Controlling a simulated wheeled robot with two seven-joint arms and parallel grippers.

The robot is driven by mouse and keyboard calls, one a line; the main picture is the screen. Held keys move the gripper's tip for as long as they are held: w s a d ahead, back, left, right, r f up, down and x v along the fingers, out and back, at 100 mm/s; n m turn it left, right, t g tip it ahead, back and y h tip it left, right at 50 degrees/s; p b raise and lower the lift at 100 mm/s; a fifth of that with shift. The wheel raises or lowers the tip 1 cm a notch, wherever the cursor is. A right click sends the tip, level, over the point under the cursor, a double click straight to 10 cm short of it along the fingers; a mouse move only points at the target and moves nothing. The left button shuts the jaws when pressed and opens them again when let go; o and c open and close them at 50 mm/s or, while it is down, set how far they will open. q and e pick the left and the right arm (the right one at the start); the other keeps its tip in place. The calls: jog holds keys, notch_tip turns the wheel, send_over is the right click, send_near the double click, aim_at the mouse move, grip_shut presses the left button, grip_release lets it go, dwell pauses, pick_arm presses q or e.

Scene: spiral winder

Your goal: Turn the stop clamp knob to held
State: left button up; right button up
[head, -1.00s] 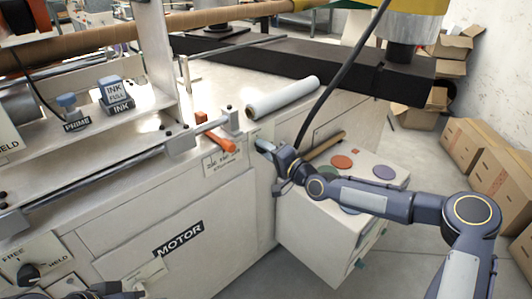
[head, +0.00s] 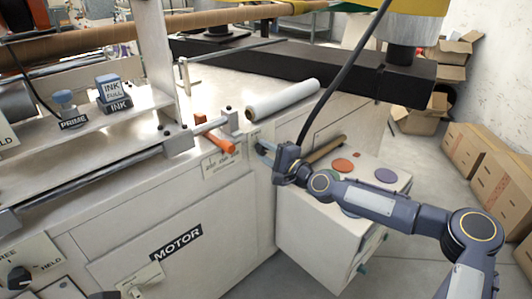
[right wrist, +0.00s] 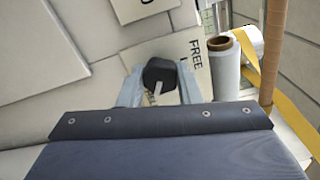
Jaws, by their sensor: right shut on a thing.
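In the right wrist view a black knob (right wrist: 160,75) sits between the two pale fingers of my right gripper (right wrist: 158,88), which is shut on it. The knob is on a light plate with the word FREE (right wrist: 195,54) printed to its right; I cannot read a HELD mark there. In the head view my right gripper (head: 264,147) is at the right end of the machine's front face, and it hides most of this knob. The knob's exact pointing is unclear.
Another black knob (head: 18,277) with a FREE and HELD plate is at lower left. An orange handle (head: 217,141) and a white roll (head: 283,99) are near my right gripper. A cabinet with coloured discs (head: 343,165) stands below my right forearm. Cardboard boxes (head: 475,155) line the wall.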

dwell(0.3)
jog(key=o, duration=1)
jog(key=p+v, duration=0.1)
jog(key=v, duration=0.7)
jog(key=shift+w, duration=0.1)
